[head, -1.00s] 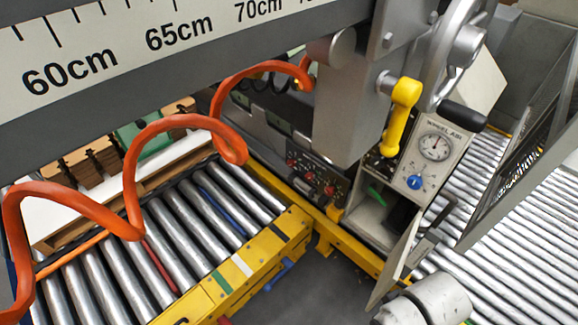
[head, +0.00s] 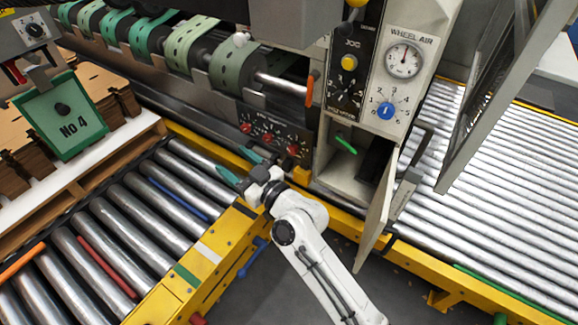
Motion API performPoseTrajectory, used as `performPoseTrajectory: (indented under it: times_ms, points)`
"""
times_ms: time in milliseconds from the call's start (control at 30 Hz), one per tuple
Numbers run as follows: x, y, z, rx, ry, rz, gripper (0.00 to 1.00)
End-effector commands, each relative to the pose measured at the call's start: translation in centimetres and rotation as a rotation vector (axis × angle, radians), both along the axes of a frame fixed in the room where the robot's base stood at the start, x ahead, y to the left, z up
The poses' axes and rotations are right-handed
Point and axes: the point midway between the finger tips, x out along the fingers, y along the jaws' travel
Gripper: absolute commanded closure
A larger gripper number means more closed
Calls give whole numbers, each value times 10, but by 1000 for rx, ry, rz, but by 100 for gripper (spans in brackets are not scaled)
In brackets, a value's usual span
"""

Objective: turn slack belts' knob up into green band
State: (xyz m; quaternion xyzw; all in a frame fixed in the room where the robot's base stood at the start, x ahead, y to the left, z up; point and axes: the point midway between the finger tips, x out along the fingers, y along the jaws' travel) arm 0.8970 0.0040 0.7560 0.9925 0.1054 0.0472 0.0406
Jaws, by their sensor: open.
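Several green perforated belts (head: 185,42) run over rollers along the top; I cannot tell which are slack. Below them a dark panel (head: 272,128) carries red knobs, one at its right end (head: 292,149). To the right, the WHEEL AIR panel has a round gauge (head: 404,60) with its needle about upright and a blue knob (head: 385,111) on a numbered dial. Any green band is too small to make out. My gripper (head: 240,165) is open and empty, just below and left of the red-knob panel, apart from the knobs as far as I can see.
An open cabinet (head: 347,175) has its door (head: 378,215) swung out to the right of my arm. A yellow rail (head: 215,150) and rollers (head: 125,220) lie left. A green No 4 sign (head: 62,116) stands at far left. More rollers (head: 500,175) fill the right.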

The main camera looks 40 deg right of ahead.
Motion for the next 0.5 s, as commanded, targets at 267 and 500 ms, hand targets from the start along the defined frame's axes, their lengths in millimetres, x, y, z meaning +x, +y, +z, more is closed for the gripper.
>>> performPoseTrajectory:
  times_ms: [267,500]
  points:
    - [52,-48,-7,146,-346,-403,37]
    - [60,-95,-59,271,-381,-879,37]
